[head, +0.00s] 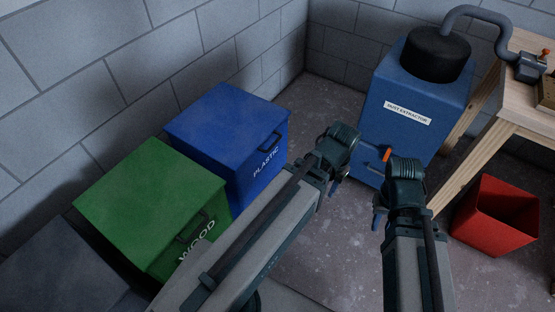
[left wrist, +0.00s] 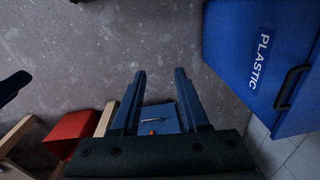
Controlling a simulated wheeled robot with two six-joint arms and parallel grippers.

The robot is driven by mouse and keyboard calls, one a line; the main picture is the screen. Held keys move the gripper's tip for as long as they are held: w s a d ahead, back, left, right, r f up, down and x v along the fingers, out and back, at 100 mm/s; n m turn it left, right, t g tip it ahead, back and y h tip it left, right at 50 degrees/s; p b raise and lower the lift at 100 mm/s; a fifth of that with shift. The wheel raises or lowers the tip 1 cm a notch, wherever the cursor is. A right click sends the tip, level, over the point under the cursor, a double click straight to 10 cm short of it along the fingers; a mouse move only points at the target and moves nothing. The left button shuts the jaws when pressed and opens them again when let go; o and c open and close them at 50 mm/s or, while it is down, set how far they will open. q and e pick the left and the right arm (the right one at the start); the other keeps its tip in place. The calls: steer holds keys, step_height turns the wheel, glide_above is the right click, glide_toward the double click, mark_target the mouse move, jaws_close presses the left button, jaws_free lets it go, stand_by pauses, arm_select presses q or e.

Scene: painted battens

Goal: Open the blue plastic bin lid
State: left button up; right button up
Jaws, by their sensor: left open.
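The blue plastic bin (head: 225,125) stands against the wall, its lid (head: 220,108) lying shut. A dark handle (head: 269,141) and the word PLASTIC are on its front. In the left wrist view the bin (left wrist: 250,35) is at the upper right, with its handle (left wrist: 291,88) at the right. My left gripper (head: 338,184) is in front of the bin, to its right and apart from it. In the left wrist view its jaws (left wrist: 158,75) are open and empty. My right gripper (head: 378,213) is further right, away from the bin; its finger gap is unclear.
A green wood bin (head: 145,200) stands beside the blue bin, nearer me. A blue dust extractor (head: 405,95) with a black top and grey hose stands behind my grippers. A red bin (head: 497,217) and a wooden bench (head: 530,120) are at the right. Floor between them is bare.

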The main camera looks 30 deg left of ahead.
arm_select(q)
steer(key=w+a+f+y+b, duration=0.15)
steer(key=a+f+b, duration=0.25)
steer(key=f+b, duration=0.8)
steer(key=y+b, duration=0.7)
steer(key=y, duration=0.6)
glide_toward(274, 144)
steer(key=shift+n+t, duration=0.3)
steer(key=shift+t, duration=0.3)
steer(key=x, duration=0.3)
steer(key=b+x, duration=0.1)
steer(key=x, duration=0.3)
steer(key=b+x, duration=0.1)
steer(key=x, duration=0.2)
steer(key=shift+s+a+f, duration=0.15)
steer(key=shift+s+f, duration=0.15)
steer(key=shift+s, duration=0.05)
jaws_close()
